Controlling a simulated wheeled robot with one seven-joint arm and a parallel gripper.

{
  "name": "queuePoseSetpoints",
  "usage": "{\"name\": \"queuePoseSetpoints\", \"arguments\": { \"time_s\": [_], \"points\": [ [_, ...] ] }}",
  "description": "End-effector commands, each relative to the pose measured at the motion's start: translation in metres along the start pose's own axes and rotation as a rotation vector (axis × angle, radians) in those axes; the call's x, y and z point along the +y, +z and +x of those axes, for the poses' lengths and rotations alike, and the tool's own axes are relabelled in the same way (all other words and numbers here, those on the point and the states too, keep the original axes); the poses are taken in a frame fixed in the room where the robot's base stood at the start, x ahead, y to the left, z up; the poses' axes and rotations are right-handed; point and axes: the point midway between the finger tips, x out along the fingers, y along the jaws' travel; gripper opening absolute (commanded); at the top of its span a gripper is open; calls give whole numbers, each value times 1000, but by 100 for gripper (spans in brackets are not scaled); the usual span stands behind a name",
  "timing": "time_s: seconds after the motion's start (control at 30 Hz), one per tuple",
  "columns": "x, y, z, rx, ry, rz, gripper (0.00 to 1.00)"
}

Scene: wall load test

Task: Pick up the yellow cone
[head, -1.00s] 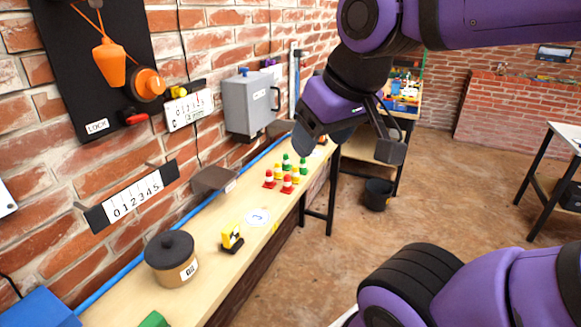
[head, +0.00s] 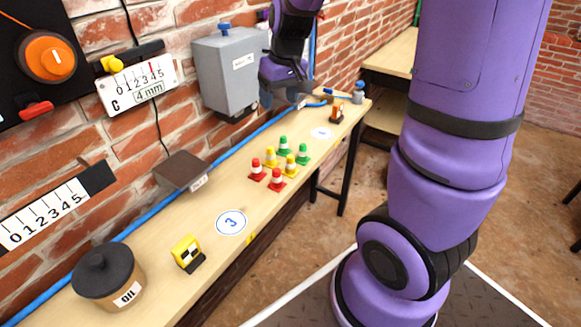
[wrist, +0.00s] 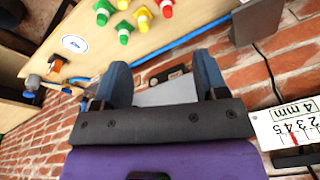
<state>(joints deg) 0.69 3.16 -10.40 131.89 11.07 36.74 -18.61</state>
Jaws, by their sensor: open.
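Two yellow cones with white bands stand upright on the wooden bench, one farther left (head: 270,157) and one nearer the bench's front edge (head: 291,166). They are in a small cluster, between two red cones (head: 277,181) and two green cones (head: 303,154). Yellow cones also show at the top of the wrist view (wrist: 143,17). My gripper (head: 284,97) is beyond and above the cones, near the wall and the grey box. In the wrist view its two fingers (wrist: 162,77) are spread apart, with no cone between them.
The grey box (head: 228,72) and a small dark shelf (head: 182,171) stick out from the brick wall. A yellow block-like object (head: 187,253) and an oil pot (head: 108,277) stand on the near bench. A blue pipe (head: 150,216) runs along the wall.

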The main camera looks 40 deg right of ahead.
Motion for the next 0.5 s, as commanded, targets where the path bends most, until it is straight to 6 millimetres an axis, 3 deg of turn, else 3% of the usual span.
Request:
{"name": "queuePoseSetpoints", "arguments": {
  "time_s": [0.03, 0.3, 0.5],
  "points": [
    [7, -6, 18, -23, 4, 6, 66],
    [46, -27, 104, -109, 40, 16, 66],
    [68, -30, 150, -153, 67, 14, 66]
  ]
}}
